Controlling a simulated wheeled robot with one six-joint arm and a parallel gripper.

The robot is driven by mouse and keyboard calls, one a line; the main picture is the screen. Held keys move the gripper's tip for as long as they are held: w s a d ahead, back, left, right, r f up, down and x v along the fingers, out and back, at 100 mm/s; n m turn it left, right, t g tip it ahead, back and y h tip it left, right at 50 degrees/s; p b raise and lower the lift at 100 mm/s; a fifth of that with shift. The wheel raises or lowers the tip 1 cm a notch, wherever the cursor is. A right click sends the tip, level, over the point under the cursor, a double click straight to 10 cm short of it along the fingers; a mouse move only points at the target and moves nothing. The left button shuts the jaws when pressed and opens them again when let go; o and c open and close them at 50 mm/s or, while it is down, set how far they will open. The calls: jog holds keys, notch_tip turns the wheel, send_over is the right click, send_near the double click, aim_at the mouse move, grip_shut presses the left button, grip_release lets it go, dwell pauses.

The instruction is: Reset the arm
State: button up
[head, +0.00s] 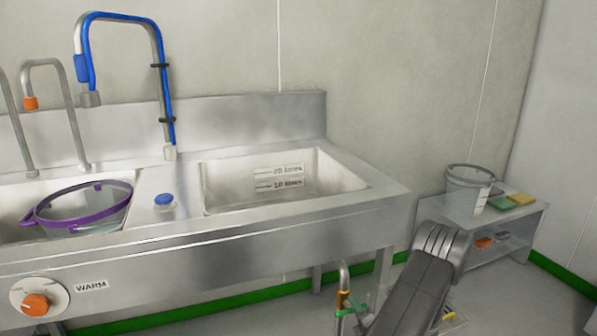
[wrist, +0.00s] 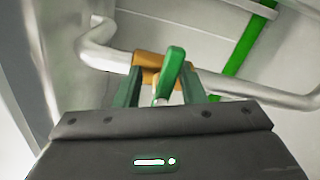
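My gripper (wrist: 162,88) shows in the wrist view with its two green fingers spread apart. Between and just beyond them is a valve with an orange body (wrist: 149,62) and a green lever (wrist: 172,68), on a pale bent pipe (wrist: 100,48). The fingers do not appear closed on the lever; whether one touches it I cannot tell. In the head view my dark arm (head: 413,290) reaches down in front of the sink's right end. The orange part of the pipe (head: 343,298) shows left of it, below the sink; my gripper is largely hidden there.
A steel double sink (head: 290,233) stands along the wall, with a purple-rimmed strainer (head: 85,212) in its left basin and a blue-capped item (head: 164,200) between basins. A low shelf (head: 520,225) at right carries a clear bucket (head: 468,190) and sponges (head: 510,200).

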jog(key=shift+n, duration=0.6)
jog(key=shift+r, duration=0.1)
